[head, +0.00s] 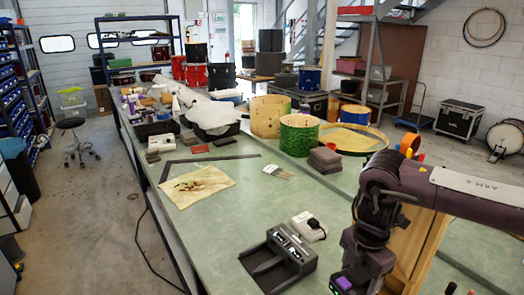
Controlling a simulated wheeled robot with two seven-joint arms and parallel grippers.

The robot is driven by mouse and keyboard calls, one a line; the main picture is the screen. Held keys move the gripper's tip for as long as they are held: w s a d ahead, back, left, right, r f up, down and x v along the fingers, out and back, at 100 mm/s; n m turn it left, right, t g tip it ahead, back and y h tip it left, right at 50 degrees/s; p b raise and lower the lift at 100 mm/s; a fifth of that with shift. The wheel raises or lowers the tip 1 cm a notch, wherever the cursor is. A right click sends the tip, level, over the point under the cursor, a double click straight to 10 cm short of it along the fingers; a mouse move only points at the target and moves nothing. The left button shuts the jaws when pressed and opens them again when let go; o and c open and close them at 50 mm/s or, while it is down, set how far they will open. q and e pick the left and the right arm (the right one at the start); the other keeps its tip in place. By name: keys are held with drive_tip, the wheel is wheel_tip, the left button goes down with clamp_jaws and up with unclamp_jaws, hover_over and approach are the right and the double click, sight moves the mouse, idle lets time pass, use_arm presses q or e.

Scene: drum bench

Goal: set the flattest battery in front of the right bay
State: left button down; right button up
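A dark grey two-slot unit (268,266), which looks like the charger with the bays, stands on the green bench near the bottom middle. Its raised back has a pale panel (291,243) with small dark and lit marks, too small to read. No battery or charge level can be made out clearly. My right arm comes in from the right and bends down beside the unit. Its purple wrist end (345,283) is at the bottom edge, right of the unit; its fingers cannot be made out. My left gripper is not in view.
A white device with a black knob (309,226) stands just behind the unit. The bench left of the unit is clear.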

sight(340, 292)
drive_tip(key=m, duration=0.2)
drive_tip(key=a+m, duration=0.1)
drive_tip(key=m, duration=0.1)
drive_tip(key=m+b, duration=0.1)
drive_tip(key=m, duration=0.1)
drive_tip(key=shift+s+a+f+m, duration=0.2)
drive_tip(key=shift+s+a+m, duration=0.1)
drive_tip(key=shift+s+a, duration=0.05)
drive_tip(key=m, duration=0.3)
drive_tip(key=a+m, duration=0.1)
drive_tip(key=m, duration=0.1)
drive_tip(key=shift+s+a+f+b, duration=0.1)
drive_tip(key=shift+s+f+b, duration=0.1)
drive_tip(key=shift+s+b, duration=0.1)
drive_tip(key=m, duration=0.3)
drive_tip(key=a+m, duration=0.1)
drive_tip(key=m, duration=0.1)
drive_tip(key=shift+s+f+b, duration=0.15)
drive_tip(key=shift+s+b, duration=0.2)
drive_tip(key=m, duration=0.4)
drive_tip(key=s+a+m, duration=0.1)
drive_tip(key=m, duration=0.1)
drive_tip(key=shift+a+f+b, duration=0.1)
drive_tip(key=shift+b, duration=0.2)
